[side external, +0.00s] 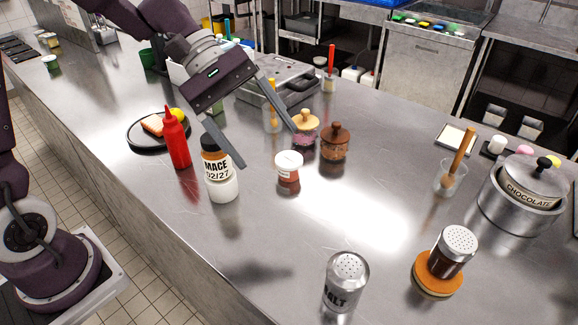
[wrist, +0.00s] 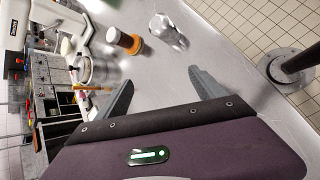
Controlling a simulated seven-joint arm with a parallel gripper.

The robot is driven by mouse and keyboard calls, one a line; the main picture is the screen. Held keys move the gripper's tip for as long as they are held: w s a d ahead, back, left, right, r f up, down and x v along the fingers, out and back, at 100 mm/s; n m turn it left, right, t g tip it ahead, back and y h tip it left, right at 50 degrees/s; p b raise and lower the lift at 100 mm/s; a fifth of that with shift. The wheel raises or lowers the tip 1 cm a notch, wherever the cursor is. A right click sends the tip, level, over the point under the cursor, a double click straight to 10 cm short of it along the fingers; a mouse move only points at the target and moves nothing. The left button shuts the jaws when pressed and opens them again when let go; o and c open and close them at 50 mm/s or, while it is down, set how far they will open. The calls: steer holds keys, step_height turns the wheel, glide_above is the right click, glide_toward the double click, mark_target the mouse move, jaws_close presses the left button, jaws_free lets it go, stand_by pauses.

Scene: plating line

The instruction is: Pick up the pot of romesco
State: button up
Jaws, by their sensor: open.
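A small pot with a white lid and red-brown contents (side external: 288,172) stands upright on the steel counter in the side view. Its label is too small to read; it looks like the romesco pot. My gripper (side external: 268,147) is open and empty, above the counter behind and to the left of that pot. One finger ends beside the mace jar, the other near the wooden-lidded jars. I cannot tell whether either finger touches anything. In the wrist view my gripper (wrist: 160,76) has its two fingers spread apart, and the pot is not visible there.
A jar marked MACE (side external: 221,178) and a red squeeze bottle (side external: 176,140) stand to the left. Two wooden-lidded jars (side external: 335,145) (side external: 305,132) stand behind the pot. A salt shaker (side external: 345,283) is in front.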

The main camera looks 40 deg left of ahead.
steer(key=w+a+f+n+t+h, duration=0.2)
steer(key=w+a+f+n+h, duration=0.1)
steer(key=w+f+n, duration=0.55)
steer(key=n+t+h, duration=0.1)
steer(key=n+t, duration=0.1)
steer(key=n, duration=0.1)
glide_above(286, 158)
steer(key=f, duration=0.2)
steer(key=shift+w+d+f, duration=0.1)
steer(key=shift+d+f, duration=0.15)
steer(key=shift+f, duration=0.1)
step_height(286, 158, down, 6)
steer(key=shift+f, duration=0.2)
steer(key=x, duration=0.2)
steer(key=shift+d+f, duration=0.25)
steer(key=shift+w+d+f, duration=0.1)
steer(key=shift+w+d, duration=0.05)
steer(key=shift+d, duration=0.05)
steer(key=c, duration=1.3)
